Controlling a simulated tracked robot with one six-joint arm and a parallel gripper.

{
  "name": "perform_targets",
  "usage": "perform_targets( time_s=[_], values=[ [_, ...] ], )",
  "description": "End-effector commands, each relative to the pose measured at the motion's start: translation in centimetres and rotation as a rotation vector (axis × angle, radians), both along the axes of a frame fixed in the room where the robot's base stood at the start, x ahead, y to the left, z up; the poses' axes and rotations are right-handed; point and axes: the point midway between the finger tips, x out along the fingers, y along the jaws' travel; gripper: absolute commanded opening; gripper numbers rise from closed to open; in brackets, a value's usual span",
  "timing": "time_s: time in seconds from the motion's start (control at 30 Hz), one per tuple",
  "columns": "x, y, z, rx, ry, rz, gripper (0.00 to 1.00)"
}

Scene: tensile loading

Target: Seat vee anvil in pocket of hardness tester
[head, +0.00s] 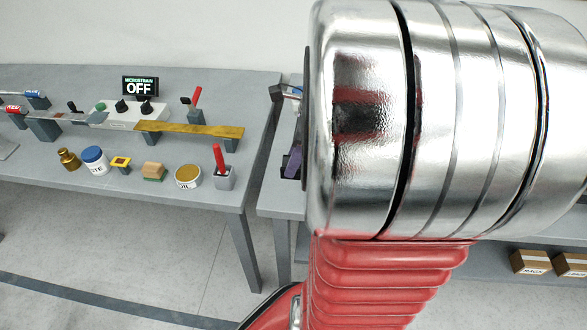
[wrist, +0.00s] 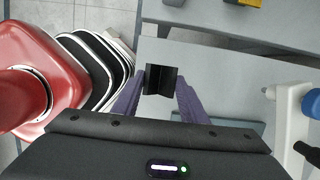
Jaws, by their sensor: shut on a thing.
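The black vee anvil (wrist: 161,80) is between the two purple fingertips of my gripper (wrist: 161,84) in the wrist view. The gripper is shut on it, with a finger at each side, and a fold line runs down the middle of the block. The grey bench top lies beneath it, but its height above the bench cannot be told. In the head view a purple finger of my gripper (head: 292,162) shows at the left edge of my large silver arm link. That link hides most of the right bench. I cannot make out the hardness tester's pocket in either view.
In the wrist view a white device with a blue knob (wrist: 310,102) stands at the right. The left bench (head: 120,185) holds several items, including a blue-lidded jar (head: 94,162) and an oil tin (head: 188,177). A gap separates the benches. Boxes (head: 530,263) sit low at right.

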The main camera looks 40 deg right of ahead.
Motion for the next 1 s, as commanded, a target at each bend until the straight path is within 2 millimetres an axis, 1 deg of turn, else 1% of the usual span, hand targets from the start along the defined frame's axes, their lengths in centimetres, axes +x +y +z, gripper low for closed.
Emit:
perform_targets(
  time_s=[0.03, 0.17, 0.77, 0.87, 1.0],
  values=[
    [0.1, -0.1, 0.5, -0.003, -0.002, -0.001, 0.0],
    [0.0, 0.0, 0.9, -0.001, -0.001, 0.0, 0.0],
    [0.1, 0.0, 0.9, 0.0, 0.0, 0.008, 0.0],
    [0.6, 0.2, 0.8, 0.0, 0.0, 0.051, 0.0],
    [2.2, 0.7, 0.6, 0.001, 0.0, 0.189, 0.0]
  ],
)
